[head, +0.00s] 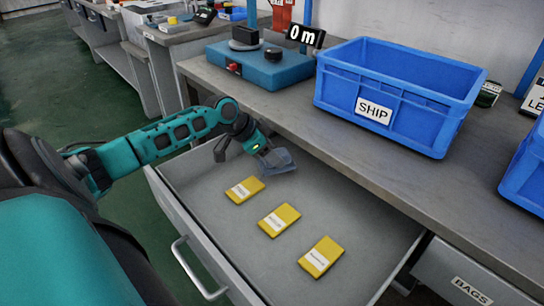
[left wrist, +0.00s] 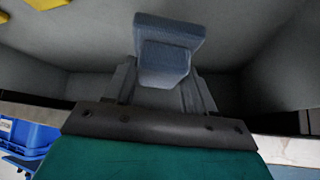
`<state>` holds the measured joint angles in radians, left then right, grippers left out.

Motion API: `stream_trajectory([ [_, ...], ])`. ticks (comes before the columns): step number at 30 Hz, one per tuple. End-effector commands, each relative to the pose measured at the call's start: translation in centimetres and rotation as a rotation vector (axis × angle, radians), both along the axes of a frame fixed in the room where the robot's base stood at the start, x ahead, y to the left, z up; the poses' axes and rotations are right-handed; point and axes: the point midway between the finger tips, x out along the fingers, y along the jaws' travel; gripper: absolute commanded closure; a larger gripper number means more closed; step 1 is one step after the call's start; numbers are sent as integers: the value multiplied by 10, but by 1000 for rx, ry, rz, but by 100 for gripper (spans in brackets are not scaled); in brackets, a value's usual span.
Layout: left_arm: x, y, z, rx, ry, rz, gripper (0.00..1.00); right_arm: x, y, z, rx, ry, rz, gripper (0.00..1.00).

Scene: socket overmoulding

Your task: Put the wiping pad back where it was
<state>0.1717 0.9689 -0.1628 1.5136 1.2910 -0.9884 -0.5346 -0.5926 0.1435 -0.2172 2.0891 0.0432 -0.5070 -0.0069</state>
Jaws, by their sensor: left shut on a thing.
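The wiping pad (head: 279,160) is a blue-grey block with a handle-like raised part. My left gripper (head: 263,152) is shut on the pad, reaching in from the left. In the left wrist view the pad (left wrist: 165,48) sits between the two fingers, with the grey drawer inside behind it. My right gripper is in neither view.
Three yellow labelled packets, the left (head: 245,190), middle (head: 279,220) and right (head: 321,256), lie in the drawer. On the bench above are a blue SHIP crate (head: 345,110) and a teal device (head: 262,70). The drawer's front left floor is clear.

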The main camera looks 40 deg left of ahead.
Motion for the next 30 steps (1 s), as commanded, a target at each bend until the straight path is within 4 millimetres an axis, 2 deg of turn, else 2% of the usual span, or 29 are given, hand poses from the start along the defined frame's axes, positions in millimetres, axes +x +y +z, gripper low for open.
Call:
stream_trajectory([
  [1, 0, -1, -10, -1, 1, 0, 70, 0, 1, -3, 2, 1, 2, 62],
  [2, 0, -1, -12, -1, 0, -1, 70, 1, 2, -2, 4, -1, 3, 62],
  [10, 0, -1, -11, 1, 0, -1, 70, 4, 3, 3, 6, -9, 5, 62],
  [22, 0, -1, -23, 0, 0, 0, 70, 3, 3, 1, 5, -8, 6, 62],
  [23, 0, -1, -23, 0, 1, 0, 44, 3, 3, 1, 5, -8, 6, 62],
  [30, 0, -1, -23, 0, 1, 0, 21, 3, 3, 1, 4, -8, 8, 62],
])
